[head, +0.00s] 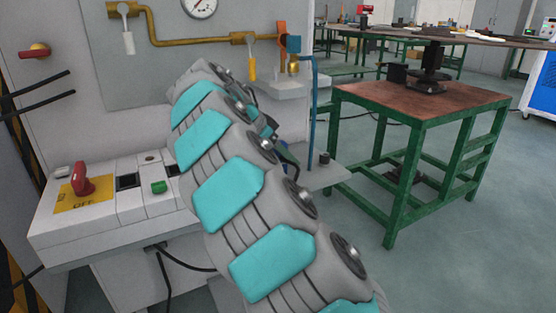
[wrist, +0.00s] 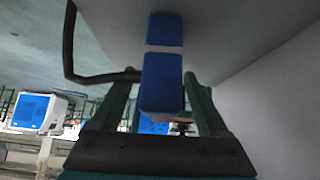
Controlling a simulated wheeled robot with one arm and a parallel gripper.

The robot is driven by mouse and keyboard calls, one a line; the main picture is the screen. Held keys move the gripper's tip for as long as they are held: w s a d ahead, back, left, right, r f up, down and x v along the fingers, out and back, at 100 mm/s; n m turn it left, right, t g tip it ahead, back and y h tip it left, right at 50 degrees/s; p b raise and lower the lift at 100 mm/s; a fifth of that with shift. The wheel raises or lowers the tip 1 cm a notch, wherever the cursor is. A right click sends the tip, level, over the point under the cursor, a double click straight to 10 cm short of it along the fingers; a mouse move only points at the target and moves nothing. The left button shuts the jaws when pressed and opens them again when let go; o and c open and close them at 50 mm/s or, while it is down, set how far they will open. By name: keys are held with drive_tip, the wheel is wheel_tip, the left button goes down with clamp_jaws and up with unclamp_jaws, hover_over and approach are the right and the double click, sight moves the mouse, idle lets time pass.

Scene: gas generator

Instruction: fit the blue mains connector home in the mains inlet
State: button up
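The blue mains connector (wrist: 162,85) is in the wrist view, between the two green fingers of my gripper (wrist: 162,78). The fingertips lie close against its left and right sides, and the gripper looks shut on it. A second blue block (wrist: 165,30) is in line with the connector above it, with a thin grey band between them. I cannot tell whether this block is the mains inlet or part of the connector, nor how deep any fit is. In the head view my arm hides the gripper and connector.
A black bent bar or cable (wrist: 70,45) runs left of the connector. A grey panel (wrist: 260,35) lies close on the right. In the head view, a switch box (head: 120,205) and brass pipe (head: 190,42) are left, a green workbench (head: 425,110) right, with clear floor before it.

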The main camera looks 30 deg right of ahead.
clamp_jaws()
idle(0.4)
drive_tip(key=shift+r, duration=0.1)
